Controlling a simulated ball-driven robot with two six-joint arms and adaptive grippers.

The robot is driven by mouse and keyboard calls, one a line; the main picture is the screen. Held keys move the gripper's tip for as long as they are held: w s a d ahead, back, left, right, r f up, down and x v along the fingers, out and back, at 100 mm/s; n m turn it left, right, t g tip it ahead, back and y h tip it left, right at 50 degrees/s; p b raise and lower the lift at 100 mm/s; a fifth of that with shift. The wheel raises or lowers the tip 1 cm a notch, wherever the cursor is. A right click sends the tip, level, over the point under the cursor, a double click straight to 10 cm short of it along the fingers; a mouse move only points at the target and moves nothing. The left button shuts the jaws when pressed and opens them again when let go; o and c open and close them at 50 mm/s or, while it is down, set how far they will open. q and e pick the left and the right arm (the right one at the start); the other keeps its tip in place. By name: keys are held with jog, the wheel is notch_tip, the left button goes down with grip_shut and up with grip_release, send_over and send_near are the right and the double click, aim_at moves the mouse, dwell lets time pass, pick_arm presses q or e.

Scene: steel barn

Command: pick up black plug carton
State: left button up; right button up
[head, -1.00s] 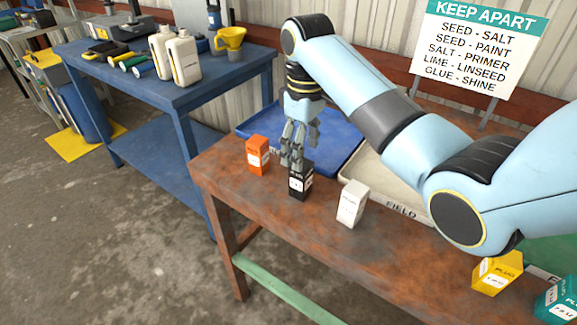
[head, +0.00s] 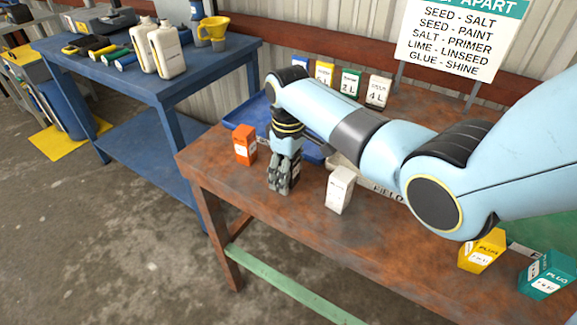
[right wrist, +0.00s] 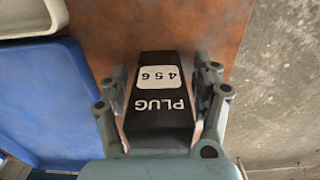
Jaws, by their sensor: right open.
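The black plug carton (right wrist: 160,100) stands between the fingers of my right gripper in the right wrist view, its label reading PLUG 4 5 6. My right gripper (head: 284,182) is open, pointing down around the carton, one finger on each side. In the head view the fingers hide most of the carton (head: 294,180), which stands on the rusty brown table (head: 330,235). In the wrist view narrow gaps seem to show between carton and fingers; contact cannot be told. My left gripper is not in view.
An orange carton (head: 245,145) stands left of the gripper and a white carton (head: 340,190) close on its right. Yellow (head: 482,251) and teal (head: 543,275) cartons stand far right. A blue tray (head: 250,111) and a pale tray (head: 378,186) lie behind.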

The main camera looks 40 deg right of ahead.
jog(key=c, duration=1.3)
